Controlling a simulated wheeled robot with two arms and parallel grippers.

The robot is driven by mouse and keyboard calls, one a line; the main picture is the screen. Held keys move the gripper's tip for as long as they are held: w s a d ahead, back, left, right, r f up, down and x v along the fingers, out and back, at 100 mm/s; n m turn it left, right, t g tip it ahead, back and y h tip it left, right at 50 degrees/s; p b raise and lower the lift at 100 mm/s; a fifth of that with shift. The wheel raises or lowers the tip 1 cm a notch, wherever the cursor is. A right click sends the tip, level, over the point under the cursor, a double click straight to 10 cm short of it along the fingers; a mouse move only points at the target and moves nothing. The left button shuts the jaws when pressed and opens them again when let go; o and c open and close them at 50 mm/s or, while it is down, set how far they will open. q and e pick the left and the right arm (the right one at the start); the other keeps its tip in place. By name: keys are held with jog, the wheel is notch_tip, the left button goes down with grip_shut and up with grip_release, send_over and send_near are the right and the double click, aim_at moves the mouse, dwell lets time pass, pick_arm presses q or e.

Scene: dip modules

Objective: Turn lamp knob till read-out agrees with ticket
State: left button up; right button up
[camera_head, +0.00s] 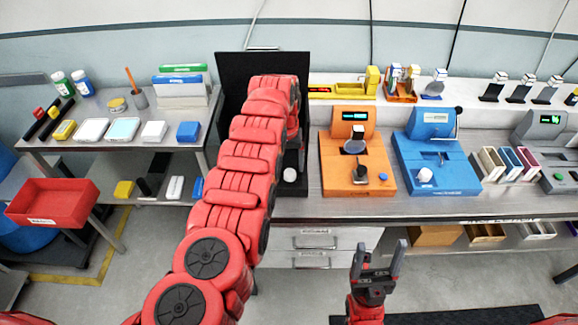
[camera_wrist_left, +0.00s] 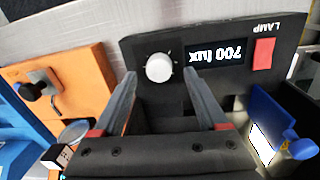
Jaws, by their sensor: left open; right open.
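The black lamp unit (camera_wrist_left: 220,95) appears upside down in the left wrist view, with the label LAMP. Its read-out (camera_wrist_left: 215,54) shows 700 lux. The white lamp knob (camera_wrist_left: 159,68) stands just beyond and between the fingertips of my open left gripper (camera_wrist_left: 160,76); I cannot tell whether they touch it. The knob (camera_head: 289,174) also shows in the head view, where my left arm hides the left gripper and the read-out. A white card on a blue holder (camera_wrist_left: 262,140) is at the right; its writing is unreadable. My right gripper (camera_head: 379,254) is open and empty.
Right of the lamp unit stand an orange machine (camera_head: 360,170) and a blue machine (camera_head: 435,165) on the bench. A side table (camera_head: 100,145) with small boxes is at the left. A red tray (camera_head: 52,203) stands before it.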

aim_at(289, 171)
pick_arm(q)
jog(key=shift+d+f, duration=0.1)
jog(key=shift+f, duration=1.35)
grip_shut()
jog(key=b, duration=0.1)
jog(key=m+b, duration=0.1)
jog(key=shift+w+f+m+b, duration=0.15)
jog(key=shift+f+m+b, duration=0.1)
jog(key=shift+m+b, duration=0.1)
jog(key=shift+r+m+b, duration=0.1)
jog(key=shift+m+b, duration=0.15)
jog(key=shift+b, duration=0.15)
jog(key=shift+r, duration=0.15)
jog(key=shift+r+m, duration=0.15)
jog(key=shift+m, duration=0.15)
